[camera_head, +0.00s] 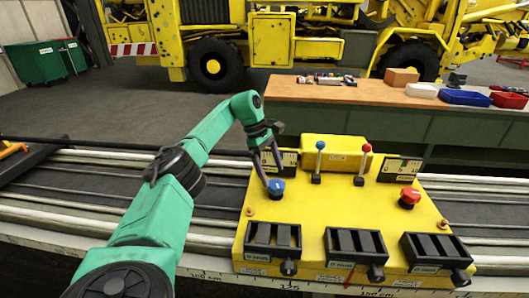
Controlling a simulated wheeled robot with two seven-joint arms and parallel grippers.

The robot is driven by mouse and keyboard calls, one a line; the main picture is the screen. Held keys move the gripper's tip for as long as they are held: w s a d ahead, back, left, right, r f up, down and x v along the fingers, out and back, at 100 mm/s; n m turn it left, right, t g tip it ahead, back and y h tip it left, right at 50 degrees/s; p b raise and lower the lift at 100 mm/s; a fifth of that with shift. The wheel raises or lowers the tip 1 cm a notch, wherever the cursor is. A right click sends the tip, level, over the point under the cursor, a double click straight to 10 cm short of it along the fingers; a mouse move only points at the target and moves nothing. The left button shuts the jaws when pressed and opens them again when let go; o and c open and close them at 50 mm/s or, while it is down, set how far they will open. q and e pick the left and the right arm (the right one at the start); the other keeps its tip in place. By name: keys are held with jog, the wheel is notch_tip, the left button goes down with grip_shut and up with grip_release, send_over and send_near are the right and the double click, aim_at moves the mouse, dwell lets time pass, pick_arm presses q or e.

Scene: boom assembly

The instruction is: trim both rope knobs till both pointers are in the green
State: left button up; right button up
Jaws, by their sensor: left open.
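A yellow control box (318,217) stands in front of me. A blue knob (276,187) is on its left side and a red knob (409,198) on its right. A gauge (290,160) stands behind the blue knob, partly hidden by my gripper. Another gauge (400,169) stands behind the red knob; its pointer is too small to read. My left gripper (270,180) is open, its fingers pointing down just above or at the blue knob. I cannot tell whether they touch it. My right gripper is not in view.
A blue-topped lever (319,160) and a red-topped lever (363,165) stand between the knobs. Dark slotted units (355,247) line the box's front. A workbench (330,92) with trays is behind. Rails (80,190) run beside the box; a yellow vehicle stands at the back.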

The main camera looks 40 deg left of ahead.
pick_arm(q)
jog(key=p+v, duration=0.3)
jog(key=v, duration=0.8)
